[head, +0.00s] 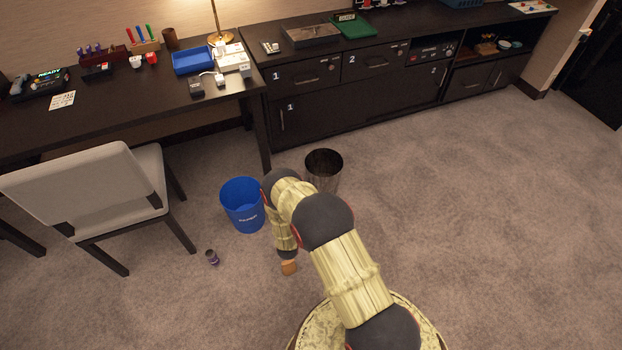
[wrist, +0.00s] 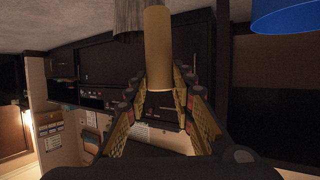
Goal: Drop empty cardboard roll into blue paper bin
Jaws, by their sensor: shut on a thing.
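The tan cardboard roll (wrist: 157,48) is shut between the fingers of my gripper (wrist: 160,90) in the wrist view, with its long part extending beyond the fingertips. In the head view the orange-brown end of the roll (head: 289,268) shows below my gripper (head: 287,254), which is mostly hidden behind its own wrist. The blue paper bin (head: 240,212) stands upright on the carpet, left of my gripper and farther from my base. Its rim shows at the top right of the wrist view (wrist: 288,18), apart from the roll. The bin's floor is hidden.
A dark metallic bin (head: 324,166) stands right of the blue bin, partly behind my arm. A chair (head: 90,190) stands left, by the desk (head: 130,95). Dark cabinets (head: 350,105) line the back; carpet on the right is clear.

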